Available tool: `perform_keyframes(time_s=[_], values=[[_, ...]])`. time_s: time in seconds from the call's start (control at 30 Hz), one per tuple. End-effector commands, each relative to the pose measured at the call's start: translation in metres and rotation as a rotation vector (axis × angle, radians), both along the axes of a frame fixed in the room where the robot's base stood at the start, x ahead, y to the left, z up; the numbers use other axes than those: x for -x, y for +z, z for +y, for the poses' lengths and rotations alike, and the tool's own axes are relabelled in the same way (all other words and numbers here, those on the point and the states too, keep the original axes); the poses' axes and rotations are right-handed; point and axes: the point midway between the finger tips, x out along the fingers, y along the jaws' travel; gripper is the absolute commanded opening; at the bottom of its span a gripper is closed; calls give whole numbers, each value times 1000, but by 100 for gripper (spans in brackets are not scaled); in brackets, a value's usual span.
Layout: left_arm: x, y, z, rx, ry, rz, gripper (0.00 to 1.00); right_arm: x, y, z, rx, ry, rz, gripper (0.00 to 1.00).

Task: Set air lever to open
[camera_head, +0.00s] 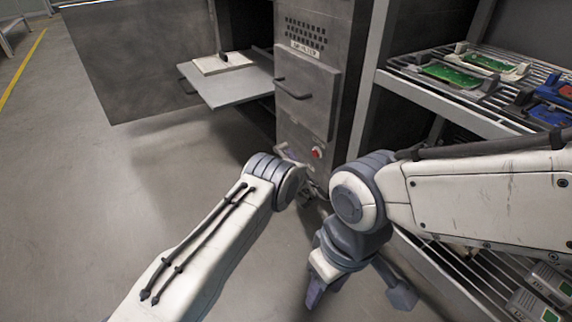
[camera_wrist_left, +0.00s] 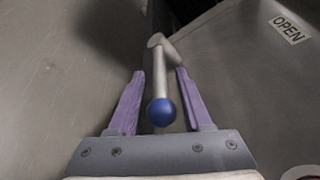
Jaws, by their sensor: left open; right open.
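The air lever (camera_wrist_left: 161,82) is a grey metal rod with a blue ball knob (camera_wrist_left: 162,112) at its near end. It shows in the left wrist view. My left gripper (camera_wrist_left: 159,76) is open, with one purple finger on each side of the rod and a visible gap on both sides. An "OPEN" label (camera_wrist_left: 289,26) is on the panel to the upper right of the lever. In the head view my left gripper (camera_head: 288,152) is mostly hidden behind its wrist, close to the machine's front. My right gripper (camera_head: 320,288) is open and empty, pointing down over the floor.
The grey machine (camera_head: 308,85) has a handle (camera_head: 292,90) and a red button (camera_head: 317,152) on its front. A shelf rack (camera_head: 440,90) with green boards stands at the right, near my right arm. A side tray (camera_head: 230,88) juts out left. The floor at left is clear.

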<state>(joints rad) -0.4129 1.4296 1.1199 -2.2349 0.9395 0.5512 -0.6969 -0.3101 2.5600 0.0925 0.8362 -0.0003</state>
Motion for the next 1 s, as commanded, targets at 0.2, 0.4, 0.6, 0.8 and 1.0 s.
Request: perform_keyframes(time_s=[0.2,0.4,0.6,0.8,1.0], values=[[-21,-7,7,1,2,-1,50,0,-21,0,0,0,0,49],[-25,-5,8,0,1,0,50,0,-23,0,0,0,0,49],[-25,-5,8,0,1,1,42,0,-22,0,0,0,0,49],[-25,-5,8,0,1,1,0,0,-22,0,0,0,0,49],[-25,-5,8,1,1,1,0,0,-22,0,0,0,0,49]])
